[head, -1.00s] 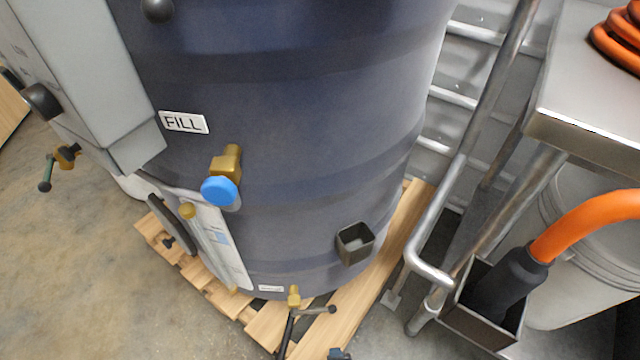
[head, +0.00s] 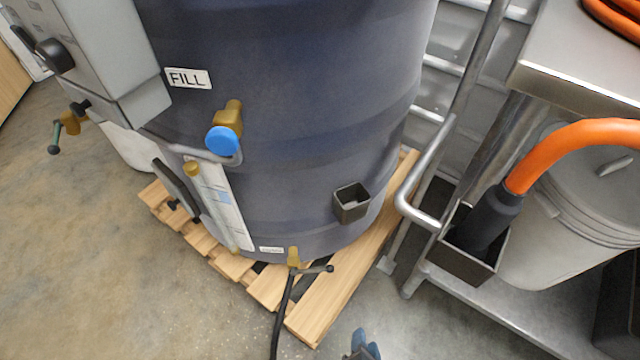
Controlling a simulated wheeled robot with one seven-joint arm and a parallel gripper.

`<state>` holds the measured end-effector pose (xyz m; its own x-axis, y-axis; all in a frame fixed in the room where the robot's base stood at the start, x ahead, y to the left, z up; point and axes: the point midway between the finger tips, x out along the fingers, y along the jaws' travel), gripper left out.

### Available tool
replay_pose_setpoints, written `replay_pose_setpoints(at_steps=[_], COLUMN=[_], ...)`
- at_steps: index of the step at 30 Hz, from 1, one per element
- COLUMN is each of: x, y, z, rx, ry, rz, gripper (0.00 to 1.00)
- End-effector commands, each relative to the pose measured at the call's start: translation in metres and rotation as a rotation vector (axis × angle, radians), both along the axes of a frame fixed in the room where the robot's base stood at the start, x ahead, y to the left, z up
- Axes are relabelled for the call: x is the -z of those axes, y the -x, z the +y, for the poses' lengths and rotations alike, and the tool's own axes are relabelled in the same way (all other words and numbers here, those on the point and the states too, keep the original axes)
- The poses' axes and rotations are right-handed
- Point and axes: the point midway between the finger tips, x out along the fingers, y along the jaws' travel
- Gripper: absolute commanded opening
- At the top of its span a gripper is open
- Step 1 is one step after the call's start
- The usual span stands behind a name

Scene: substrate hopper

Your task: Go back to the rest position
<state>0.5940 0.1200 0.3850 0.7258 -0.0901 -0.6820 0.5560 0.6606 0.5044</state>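My gripper (head: 362,346) shows only in part at the bottom edge of the head view, as a small blue and dark piece. It is over the concrete floor, in front of the wooden pallet, and apart from the tank. Whether its fingers are open or shut does not show. The dark blue tank (head: 290,130) stands on the wooden pallet (head: 330,270). The rest of my arm is out of view.
A brass fitting with a blue cap (head: 222,140) sits below the FILL label (head: 189,78). A small black holder (head: 351,203) is on the tank. At right are a steel table (head: 575,60), a box (head: 465,258) holding an orange hose (head: 560,145), and a grey bucket (head: 580,210). Floor at left is clear.

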Motion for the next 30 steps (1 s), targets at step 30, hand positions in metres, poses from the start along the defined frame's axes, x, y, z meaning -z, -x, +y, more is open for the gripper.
replay_pose_setpoints(at_steps=[30], x=[-0.302], y=[0.153], z=[-0.113], rx=[1.376], ry=[-2.606], rz=[-0.269], gripper=[0.35])
